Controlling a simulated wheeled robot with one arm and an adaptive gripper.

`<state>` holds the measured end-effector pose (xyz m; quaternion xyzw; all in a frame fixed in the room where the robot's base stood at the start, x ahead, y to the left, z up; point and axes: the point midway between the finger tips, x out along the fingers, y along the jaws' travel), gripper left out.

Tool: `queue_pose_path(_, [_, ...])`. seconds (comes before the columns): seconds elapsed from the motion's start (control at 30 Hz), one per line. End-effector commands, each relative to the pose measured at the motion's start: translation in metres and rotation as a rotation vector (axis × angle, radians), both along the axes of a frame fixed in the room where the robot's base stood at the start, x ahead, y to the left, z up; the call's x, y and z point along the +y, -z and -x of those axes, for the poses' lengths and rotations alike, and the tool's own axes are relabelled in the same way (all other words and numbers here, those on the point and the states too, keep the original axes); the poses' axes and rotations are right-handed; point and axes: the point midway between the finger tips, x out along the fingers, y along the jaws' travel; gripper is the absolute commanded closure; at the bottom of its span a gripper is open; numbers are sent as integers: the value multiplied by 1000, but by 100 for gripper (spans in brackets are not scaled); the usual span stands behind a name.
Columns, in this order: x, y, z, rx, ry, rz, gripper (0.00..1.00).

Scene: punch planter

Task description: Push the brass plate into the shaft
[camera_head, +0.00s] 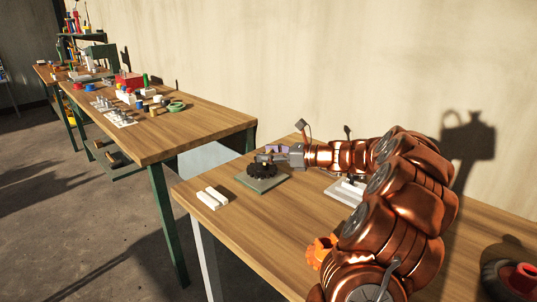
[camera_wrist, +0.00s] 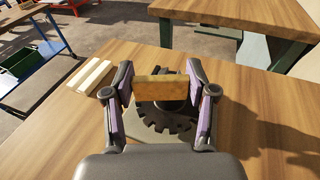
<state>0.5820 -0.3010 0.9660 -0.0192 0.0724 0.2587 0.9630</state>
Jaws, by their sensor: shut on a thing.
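My gripper (camera_wrist: 160,95) is shut on a brass plate (camera_wrist: 160,88), a flat golden-brown block held crosswise between the two finger pads in the wrist view. In the head view my gripper (camera_head: 268,155) is low above a dark toothed wheel (camera_head: 263,170) on a square grey-green base plate (camera_head: 262,184). In the wrist view the toothed wheel (camera_wrist: 165,134) shows below and behind the brass plate. A dark upright part, perhaps the shaft, is mostly hidden behind the brass plate. I cannot tell whether the plate touches it.
White bars (camera_head: 212,198) lie left of the base plate on the wooden table. A light fixture (camera_head: 346,190) and an orange part (camera_head: 320,250) are near my arm. A second bench (camera_head: 160,120) with many small parts stands beyond. The table's front left is clear.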

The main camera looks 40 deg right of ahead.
Motion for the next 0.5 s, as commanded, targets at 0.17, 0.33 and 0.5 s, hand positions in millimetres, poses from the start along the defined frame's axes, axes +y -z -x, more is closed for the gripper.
queue_pose_path(0.17, [0,2,0,0,0,-1,83])
queue_pose_path(0.33, [0,2,0,0,0,0,26])
queue_pose_path(0.5, [0,2,0,0,0,0,18])
